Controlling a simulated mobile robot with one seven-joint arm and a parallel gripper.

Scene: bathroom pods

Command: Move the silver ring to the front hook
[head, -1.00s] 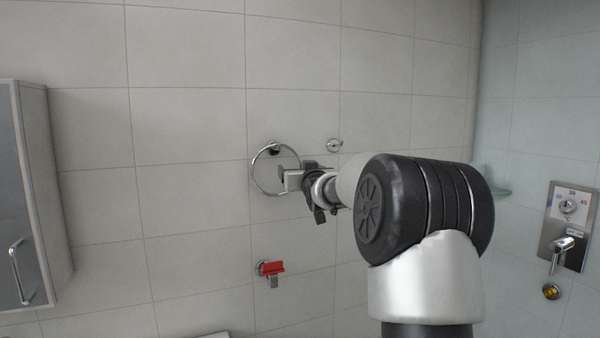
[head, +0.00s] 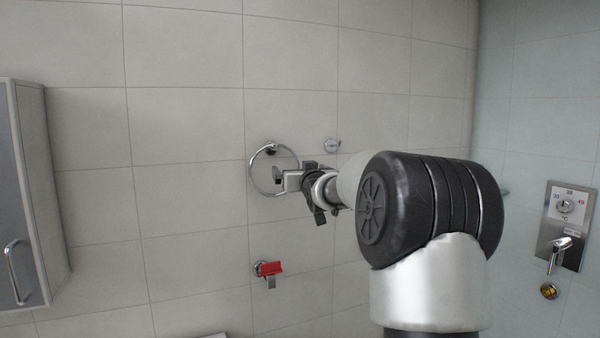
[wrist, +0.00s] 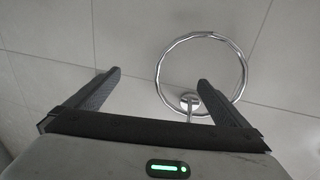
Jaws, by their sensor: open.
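The silver ring (head: 252,178) hangs from a round chrome wall hook (head: 270,149) on the tiled wall. A second chrome hook (head: 332,146) is on the wall to its right and looks bare. My gripper (head: 281,179) is in front of the ring's right part in the head view. I cannot tell whether finger and ring touch. The hook mount (wrist: 189,101) shows inside the ring's outline.
A red-handled fixture (head: 268,269) is on the wall below the ring. A grey cabinet (head: 45,190) stands at the left. A shower control panel (head: 566,225) is on the right wall. The wall between cabinet and ring is clear.

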